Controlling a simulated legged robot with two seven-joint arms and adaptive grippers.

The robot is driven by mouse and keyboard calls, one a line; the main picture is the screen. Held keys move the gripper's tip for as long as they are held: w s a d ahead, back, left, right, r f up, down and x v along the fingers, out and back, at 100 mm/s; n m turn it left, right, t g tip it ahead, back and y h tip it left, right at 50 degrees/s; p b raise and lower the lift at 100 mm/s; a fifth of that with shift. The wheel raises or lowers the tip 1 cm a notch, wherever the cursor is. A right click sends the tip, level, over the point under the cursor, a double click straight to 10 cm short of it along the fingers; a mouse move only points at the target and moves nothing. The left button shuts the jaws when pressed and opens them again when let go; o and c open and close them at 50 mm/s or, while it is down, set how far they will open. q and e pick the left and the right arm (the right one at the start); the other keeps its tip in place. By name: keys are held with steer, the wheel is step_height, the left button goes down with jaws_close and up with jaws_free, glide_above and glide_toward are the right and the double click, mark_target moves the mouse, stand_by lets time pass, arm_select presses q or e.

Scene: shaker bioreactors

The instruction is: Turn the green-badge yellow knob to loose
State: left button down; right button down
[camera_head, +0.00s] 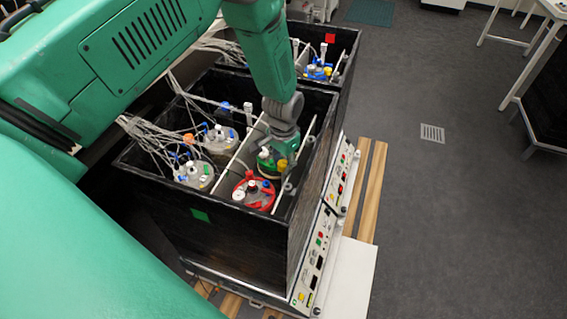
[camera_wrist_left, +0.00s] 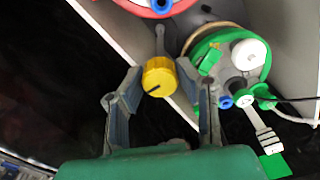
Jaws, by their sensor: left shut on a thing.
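The yellow knob (camera_wrist_left: 158,77) has a dark slot or pointer mark on its face and sits between the fingertips of my left gripper (camera_wrist_left: 159,74) in the left wrist view. The fingers close on its two sides. In the head view, my left gripper (camera_head: 285,150) reaches down into the near black box, and a bit of yellow (camera_head: 282,164) shows at its tips. The green-lidded vessel (camera_wrist_left: 205,45) is beside the knob, with a white cap (camera_wrist_left: 248,54) and blue and green fittings. Its green lid (camera_head: 264,163) is partly hidden by the gripper in the head view. My right gripper is not in view.
A red-lidded vessel (camera_head: 254,194) stands close in front of the gripper. Other vessels (camera_head: 194,174) with cables stand to the left. The black box's walls (camera_head: 225,235) surround them, with a green badge (camera_head: 201,216) on one. A control panel (camera_head: 315,262) runs along the right side.

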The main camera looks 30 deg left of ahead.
arm_select(q)
steer(key=shift+w+r, duration=0.15)
steer(key=shift+w, duration=0.15)
steer(key=c, duration=1.2)
jaws_free()
steer(key=shift+s, duration=0.1)
steer(key=shift+r, duration=0.35)
step_height(320, 180, up, 11)
